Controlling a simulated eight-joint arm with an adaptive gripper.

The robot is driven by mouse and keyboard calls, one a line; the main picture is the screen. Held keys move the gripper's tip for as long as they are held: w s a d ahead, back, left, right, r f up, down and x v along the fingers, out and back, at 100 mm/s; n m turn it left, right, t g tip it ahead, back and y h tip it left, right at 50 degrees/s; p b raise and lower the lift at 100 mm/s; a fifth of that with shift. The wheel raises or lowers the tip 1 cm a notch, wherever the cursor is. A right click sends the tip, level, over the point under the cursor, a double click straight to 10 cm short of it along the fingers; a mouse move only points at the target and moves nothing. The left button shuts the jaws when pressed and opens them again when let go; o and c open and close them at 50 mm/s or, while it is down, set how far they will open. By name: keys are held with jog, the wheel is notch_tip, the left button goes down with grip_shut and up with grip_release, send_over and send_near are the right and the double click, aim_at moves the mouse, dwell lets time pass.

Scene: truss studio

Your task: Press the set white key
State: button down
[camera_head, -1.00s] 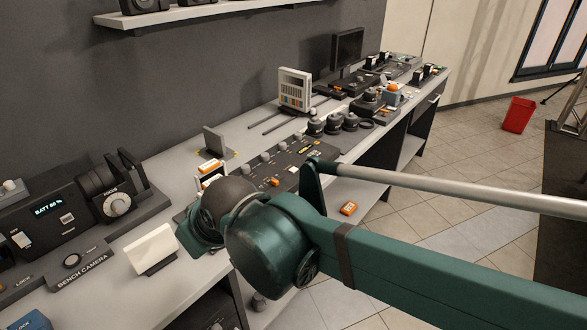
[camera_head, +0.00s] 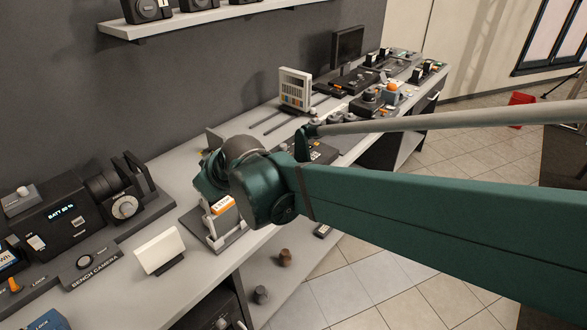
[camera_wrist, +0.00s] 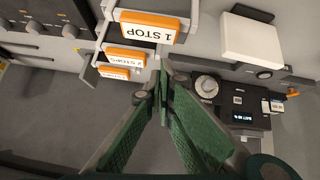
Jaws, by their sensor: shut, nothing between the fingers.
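The bench camera (camera_head: 65,222) stands at the left of the bench, a dark box with a lit "BATT 80 %" screen and a lens. In the head view my wrist hides the fingers.
A blank white card (camera_head: 158,250) stands in front of the bench camera's lens; it also shows in the wrist view (camera_wrist: 263,40). A rack with orange-edged "1 STOP" and "2 STOPS" filters (camera_wrist: 148,27) lies close to my fingers. A knobbed panel (camera_head: 322,153) is farther along.

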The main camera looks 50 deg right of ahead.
jog(key=shift+n+h, duration=0.3)
jog(key=shift+n, duration=0.1)
jog(key=d+p, duration=0.1)
jog(key=d, duration=0.1)
jog(key=w+d+p, duration=0.1)
jog(key=d, duration=0.2)
jog(key=w+d+r+p, duration=0.1)
jog(key=d, duration=0.2)
jog(key=shift+w+r, duration=0.1)
jog(key=shift+w, duration=0.15)
jog(key=s+d+f+n+p, duration=0.1)
jog(key=d+p, duration=0.4)
jog(key=d, duration=0.8)
jog(key=s+d+f+n+h+p, duration=0.1)
jog(key=d+p, duration=0.5)
jog(key=d, duration=0.7)
jog(key=shift+s+n+h, duration=0.3)
jog(key=shift+s+n, duration=0.4)
jog(key=shift+s, duration=0.4)
jog(key=shift+f, duration=0.25)
jog(key=shift+f+b, duration=2.15)
jog(key=shift+f, duration=1.05)
jog(key=shift+f+b, duration=0.95)
jog(key=shift+f, duration=0.15)
